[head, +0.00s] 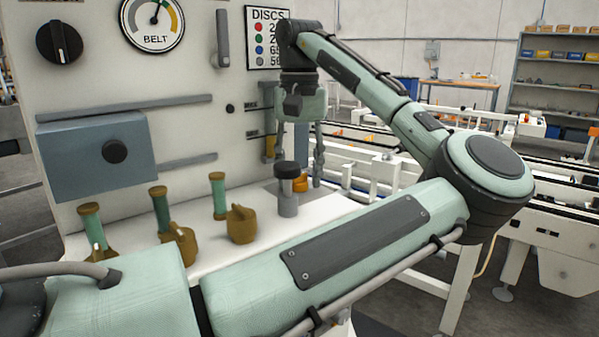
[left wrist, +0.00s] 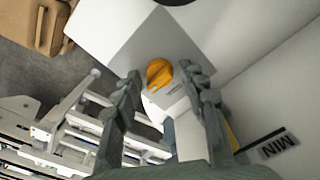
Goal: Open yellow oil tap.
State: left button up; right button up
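The yellow-orange tap (left wrist: 159,73) shows in the left wrist view, on a pale block at the edge of a grey plate. In the head view only a small part of the tap (head: 301,184) shows, behind a grey post with a black cap (head: 288,188). My left gripper (head: 300,172) points down above the tap with its fingers apart and nothing held. In the left wrist view the tap lies between and beyond the open fingertips (left wrist: 163,82); I cannot tell whether they touch it. My right gripper is in neither view.
The black-capped post stands close to the tap. Several brass-brown taps (head: 241,224) and green tubes (head: 219,195) stand on the white shelf to the left. A white panel with a belt gauge (head: 153,20) rises behind. Conveyor frames (head: 375,163) lie to the right.

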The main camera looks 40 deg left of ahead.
pick_arm(q)
jog(key=shift+r, duration=0.1)
notch_tip(320, 180, up, 12)
jog(key=shift+f, duration=0.1)
dwell(0.5)
dwell(0.4)
